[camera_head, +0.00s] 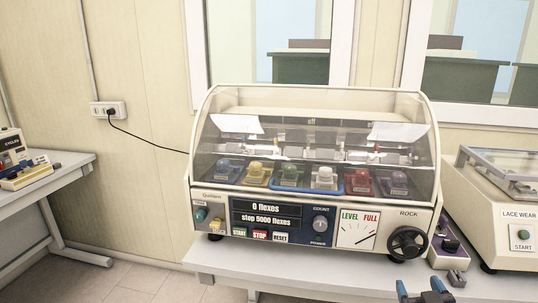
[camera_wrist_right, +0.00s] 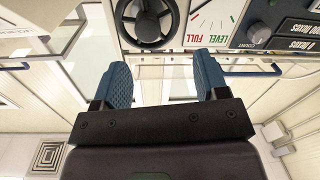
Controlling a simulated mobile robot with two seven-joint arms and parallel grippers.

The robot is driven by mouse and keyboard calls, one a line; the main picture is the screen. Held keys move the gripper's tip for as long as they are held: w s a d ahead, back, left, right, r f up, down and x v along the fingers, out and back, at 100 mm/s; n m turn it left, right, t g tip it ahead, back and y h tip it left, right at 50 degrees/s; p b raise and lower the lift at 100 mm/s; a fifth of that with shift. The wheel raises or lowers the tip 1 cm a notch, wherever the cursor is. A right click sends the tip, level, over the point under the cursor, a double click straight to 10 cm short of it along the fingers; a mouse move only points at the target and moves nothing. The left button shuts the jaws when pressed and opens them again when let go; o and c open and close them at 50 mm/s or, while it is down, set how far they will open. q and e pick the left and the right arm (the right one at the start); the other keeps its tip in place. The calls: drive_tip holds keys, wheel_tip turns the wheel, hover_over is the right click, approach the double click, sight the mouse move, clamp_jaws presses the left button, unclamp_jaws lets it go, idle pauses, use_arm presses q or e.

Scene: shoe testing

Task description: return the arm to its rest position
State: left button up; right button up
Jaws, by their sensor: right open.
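My right gripper (camera_head: 423,292) shows at the bottom edge of the head view, low and in front of the bench. Its two blue fingertips stand apart with nothing between them. In the right wrist view the same gripper (camera_wrist_right: 162,85) has its blue ribbed fingers spread wide and empty. Beyond them is the front panel of the flex machine (camera_head: 215,196), with its black handwheel (camera_head: 408,243) and its level dial (camera_head: 357,230). The gripper touches none of these that I can see. The rest of my right arm is out of the head view. My left gripper is not in view.
The machine's clear cover is down over several coloured shoe pieces. Its display (camera_head: 267,214) reads 0 flexes. A lace wear machine (camera_head: 490,210) stands to the right on the bench (camera_head: 290,275). A side table (camera_head: 65,170) is at left. Floor (camera_head: 140,280) between them is clear.

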drive_tip(key=s+a+f+g+y, duration=0.1)
drive_tip(key=s+a+f+g, duration=0.2)
drive_tip(key=s+f, duration=0.6)
drive_tip(key=s+a+f+g+y, duration=0.1)
drive_tip(key=s+a+f+g, duration=0.2)
drive_tip(key=s+f, duration=0.6)
wheel_tip(320, 180, down, 4)
drive_tip(key=shift+s+a+r+n+y, duration=0.1)
drive_tip(key=shift+s+a+n+y, duration=0.2)
drive_tip(key=shift+y, duration=0.1)
drive_tip(key=shift+d, duration=0.1)
drive_tip(key=shift+c, duration=0.5)
idle(2.1)
